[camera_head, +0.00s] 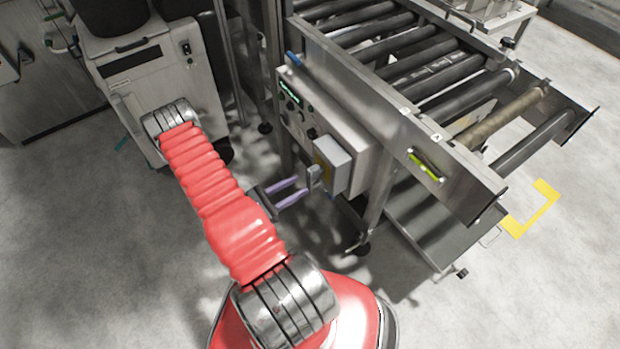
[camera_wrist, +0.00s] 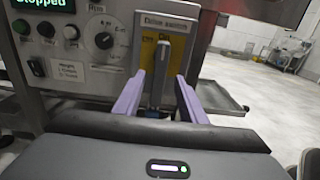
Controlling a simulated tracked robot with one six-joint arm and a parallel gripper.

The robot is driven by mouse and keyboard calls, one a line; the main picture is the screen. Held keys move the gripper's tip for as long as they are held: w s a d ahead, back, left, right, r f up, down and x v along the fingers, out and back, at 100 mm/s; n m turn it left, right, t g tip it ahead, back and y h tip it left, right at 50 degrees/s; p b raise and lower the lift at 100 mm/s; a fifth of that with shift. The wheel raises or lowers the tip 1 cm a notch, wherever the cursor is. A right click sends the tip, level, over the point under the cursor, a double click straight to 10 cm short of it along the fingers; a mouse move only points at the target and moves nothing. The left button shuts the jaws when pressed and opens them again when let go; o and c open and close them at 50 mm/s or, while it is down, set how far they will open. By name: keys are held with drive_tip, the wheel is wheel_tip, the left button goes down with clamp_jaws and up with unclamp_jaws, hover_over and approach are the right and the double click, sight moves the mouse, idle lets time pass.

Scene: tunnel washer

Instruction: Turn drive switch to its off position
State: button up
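The drive switch (camera_wrist: 174,22) is a grey box with a yellow plate on the front of the control panel. Its dark grey handle (camera_wrist: 161,72) stands roughly upright in the wrist view, below small lettering on the yellow plate. In the head view the box (camera_head: 333,163) shows from the side, with the handle (camera_head: 314,177) sticking out toward my gripper (camera_head: 304,187). The two purple fingers of my gripper (camera_wrist: 160,80) are open, one on each side of the handle, with visible gaps. The fingertips are close to the handle; exact depth is hard to tell.
The control panel (camera_wrist: 75,82) has a knob, several buttons and a green display reading "Stopped". A roller conveyor (camera_head: 440,75) runs above and behind it, with a metal tray (camera_head: 440,222) lower right. A grey cabinet (camera_head: 155,75) stands left. Floor in front is clear.

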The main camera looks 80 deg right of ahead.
sight(308, 180)
drive_tip(key=shift+x, duration=3.05)
drive_tip(key=shift+c, duration=0.7)
clamp_jaws()
drive_tip(key=shift+d, duration=0.15)
